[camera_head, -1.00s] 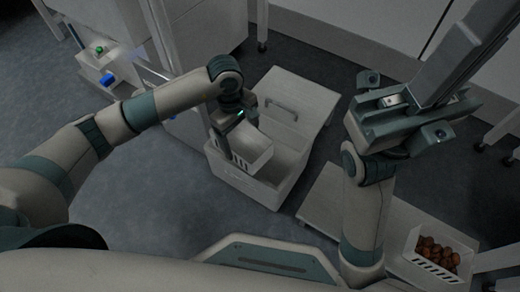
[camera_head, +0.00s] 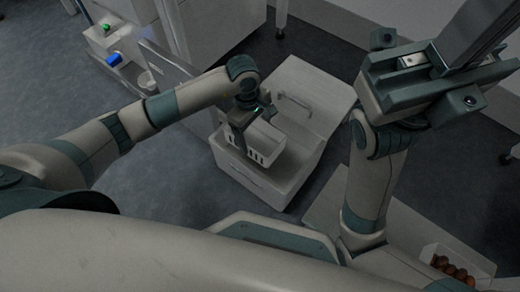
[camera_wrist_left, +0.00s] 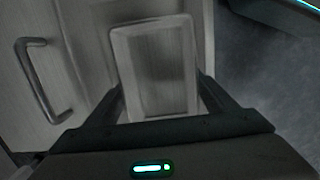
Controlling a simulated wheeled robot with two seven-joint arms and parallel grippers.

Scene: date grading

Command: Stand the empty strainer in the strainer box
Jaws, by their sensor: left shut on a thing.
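The strainer (camera_head: 266,140) is a small white basket with slots in its side. It appears empty and also shows from above in the left wrist view (camera_wrist_left: 158,62). My left gripper (camera_head: 240,118) is shut on it, with its fingers at either side in the left wrist view (camera_wrist_left: 162,100). The strainer box (camera_head: 250,181) is a larger pale open box below. The strainer overlaps its opening; I cannot tell how deep it sits. My right gripper (camera_head: 415,85) is at the upper right, away from the box; its fingers are not clear.
A pale unit with a bar handle (camera_head: 295,101) adjoins the box behind. A white crate (camera_head: 430,252) of brown dates (camera_head: 452,268) is at the lower right, partly cut off. A side unit with a blue part (camera_head: 114,59) is at the upper left. Grey floor is open left of the box.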

